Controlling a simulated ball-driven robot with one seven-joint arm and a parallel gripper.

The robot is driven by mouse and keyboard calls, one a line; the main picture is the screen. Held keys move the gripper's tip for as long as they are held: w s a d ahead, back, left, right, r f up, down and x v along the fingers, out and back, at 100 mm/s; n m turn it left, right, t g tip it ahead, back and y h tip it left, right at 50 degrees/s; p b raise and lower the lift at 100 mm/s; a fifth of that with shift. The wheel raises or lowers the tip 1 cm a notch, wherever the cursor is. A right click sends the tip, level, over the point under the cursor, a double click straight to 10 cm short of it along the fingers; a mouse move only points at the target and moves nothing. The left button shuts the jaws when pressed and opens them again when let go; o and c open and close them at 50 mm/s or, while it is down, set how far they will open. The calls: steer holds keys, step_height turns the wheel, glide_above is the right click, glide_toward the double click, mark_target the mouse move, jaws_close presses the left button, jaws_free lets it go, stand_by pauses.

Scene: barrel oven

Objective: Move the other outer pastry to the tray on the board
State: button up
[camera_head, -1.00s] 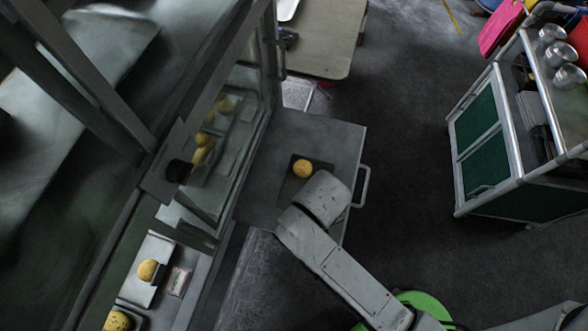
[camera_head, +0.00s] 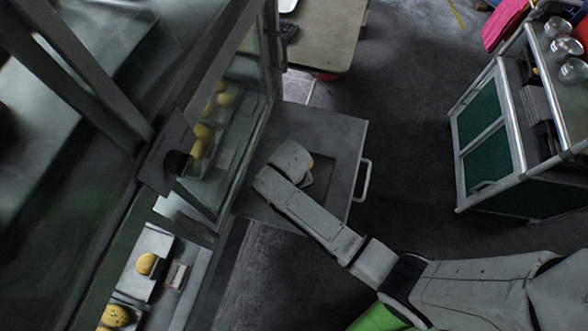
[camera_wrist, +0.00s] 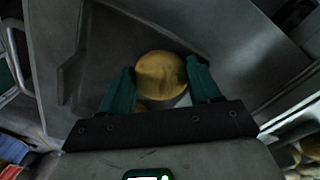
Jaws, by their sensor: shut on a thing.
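My gripper (camera_wrist: 160,72) has its two teal fingers on either side of a round golden pastry (camera_wrist: 160,76) and is shut on it. A sliver of another yellow thing shows just below it, too little to identify. The dark square tray (camera_head: 338,183) lies on the grey board (camera_head: 345,130), and the tray also shows in the wrist view (camera_wrist: 110,50). My wrist is over the tray's left part and hides my fingers in the head view. A bit of yellow pastry (camera_head: 311,161) peeks out beside the wrist; I cannot tell whether it is held or lies on the tray.
A glass-fronted case stands left of the board, with several pastries (camera_head: 204,132) showing at its glass. Another pastry (camera_head: 146,263) sits on a pale tray at the lower left. The board has a handle (camera_head: 362,181) at its right edge. A green-panelled cart (camera_head: 480,130) stands right, across open floor.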

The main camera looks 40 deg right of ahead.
steer(key=shift+f, duration=0.45)
steer(key=shift+f, duration=0.1)
steer(key=o, duration=0.8)
steer(key=r+p, duration=0.1)
steer(key=r, duration=1.1)
steer(key=shift+a+r, duration=0.1)
steer(key=shift+a, duration=0.1)
steer(key=s+d+r+n, duration=0.1)
steer(key=s+d, duration=0.2)
steer(key=s, duration=0.2)
steer(key=s+d+r+n, duration=0.1)
steer(key=s+d+r, duration=0.1)
steer(key=s, duration=0.3)
steer(key=s+d+r+t, duration=0.1)
steer(key=s+d, duration=0.2)
steer(key=s, duration=0.3)
steer(key=shift+d+r+n, duration=0.25)
steer(key=shift+d+n, duration=0.1)
steer(key=shift+n, duration=0.05)
